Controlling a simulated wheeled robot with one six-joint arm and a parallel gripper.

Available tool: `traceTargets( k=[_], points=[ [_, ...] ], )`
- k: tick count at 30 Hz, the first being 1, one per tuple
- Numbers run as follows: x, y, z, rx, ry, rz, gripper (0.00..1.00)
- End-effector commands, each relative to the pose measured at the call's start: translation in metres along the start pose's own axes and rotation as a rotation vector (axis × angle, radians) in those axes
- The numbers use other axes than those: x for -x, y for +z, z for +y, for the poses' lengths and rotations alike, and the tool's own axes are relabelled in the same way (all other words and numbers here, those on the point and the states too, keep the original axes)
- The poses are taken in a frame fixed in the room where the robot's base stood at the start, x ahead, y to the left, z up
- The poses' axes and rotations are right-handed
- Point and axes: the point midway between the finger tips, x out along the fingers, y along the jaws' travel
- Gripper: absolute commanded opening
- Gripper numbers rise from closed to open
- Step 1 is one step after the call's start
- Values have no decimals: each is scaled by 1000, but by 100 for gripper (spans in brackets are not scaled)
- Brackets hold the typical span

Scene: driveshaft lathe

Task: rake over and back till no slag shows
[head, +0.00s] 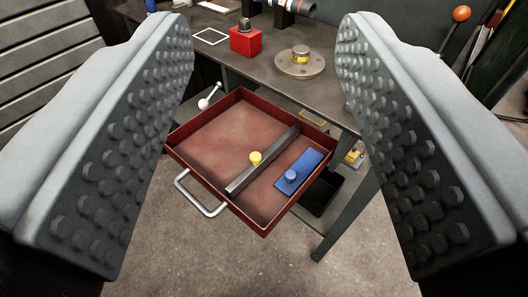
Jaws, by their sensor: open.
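My gripper (265,150) is open, with one studded grey finger at each side of the view and nothing between them. Beyond and below the gap is a red tray (188,165) with a silver handle (203,198) at its near left. A long dark grey bar (268,158) with a yellow knob (256,158) lies across the tray. Right of the bar, a blue plate (309,166) with a blue knob lies in the tray. The tray floor left of the bar looks bare and reddish. I cannot make out any slag. The gripper touches none of these.
A dark workbench (262,72) stands behind, carrying a red block (245,41) and a round flange (300,62) with a yellow centre. A white ball lever (207,100) sticks out beside the tray. A bench leg (347,213) stands right of the tray. The concrete floor (240,260) in front is clear.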

Motion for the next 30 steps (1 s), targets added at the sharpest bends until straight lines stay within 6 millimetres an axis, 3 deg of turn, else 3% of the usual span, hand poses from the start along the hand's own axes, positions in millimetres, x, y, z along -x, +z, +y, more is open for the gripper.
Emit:
traceTargets(
  k=[5,8,20,30],
  points=[
    [-5,1,0,-18,0,-20,45],
    [-19,5,-1,-73,1,-78,45],
    [-102,39,-4,-477,110,-486,45],
    [-161,77,-9,-792,350,-811,45]
  ],
)
